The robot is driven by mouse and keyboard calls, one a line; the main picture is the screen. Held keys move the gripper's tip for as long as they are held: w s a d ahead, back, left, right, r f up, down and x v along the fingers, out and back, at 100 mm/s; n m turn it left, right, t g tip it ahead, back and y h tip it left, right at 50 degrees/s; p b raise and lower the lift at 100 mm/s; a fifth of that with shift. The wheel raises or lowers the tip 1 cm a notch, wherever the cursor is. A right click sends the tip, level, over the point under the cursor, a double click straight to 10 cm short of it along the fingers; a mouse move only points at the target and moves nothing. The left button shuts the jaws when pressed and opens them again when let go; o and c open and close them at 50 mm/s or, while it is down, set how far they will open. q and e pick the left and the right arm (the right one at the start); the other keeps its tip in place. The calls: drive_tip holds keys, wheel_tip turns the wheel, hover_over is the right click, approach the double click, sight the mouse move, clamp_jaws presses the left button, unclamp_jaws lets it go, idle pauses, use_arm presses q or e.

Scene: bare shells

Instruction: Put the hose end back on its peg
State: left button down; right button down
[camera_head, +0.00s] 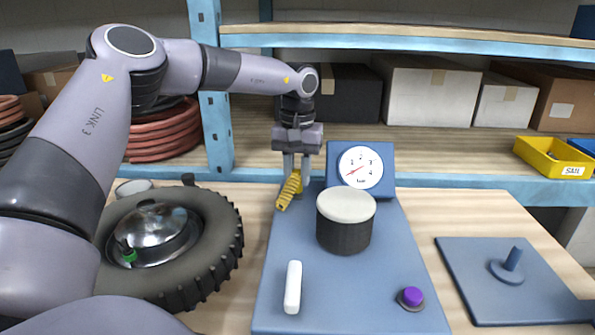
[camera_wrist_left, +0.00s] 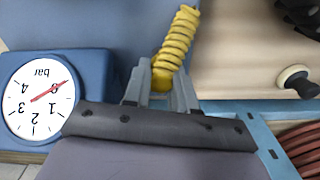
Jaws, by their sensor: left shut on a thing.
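My left gripper (camera_head: 297,172) points down at the back left of the blue pump board (camera_head: 335,270). It is shut on the yellow ribbed hose end (camera_head: 289,190). In the left wrist view the hose end (camera_wrist_left: 177,42) sticks out beyond the closed fingers (camera_wrist_left: 160,95) at a tilt. A short blue-grey peg (camera_head: 513,259) stands on a round foot on a blue plate (camera_head: 480,295) at the right, well apart from the gripper. My right gripper is not in view.
A gauge (camera_head: 361,167), a dark cylinder with a pale top (camera_head: 344,235), a white handle (camera_head: 293,287) and a purple button (camera_head: 411,297) are on the board. A tyre (camera_head: 215,270) lies left. Shelves with boxes and a yellow bin (camera_head: 555,158) stand behind. Bare wood separates board and plate.

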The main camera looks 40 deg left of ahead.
use_arm(q)
drive_tip(key=shift+f+b, duration=0.3)
drive_tip(key=shift+f, duration=0.15)
idle(0.5)
drive_tip(key=shift+c, duration=1.2)
unclamp_jaws()
drive_tip(key=shift+r, duration=0.2)
drive_tip(key=shift+r+p, duration=2.1)
drive_tip(key=shift+r, duration=2.75)
drive_tip(key=shift+f, duration=0.1)
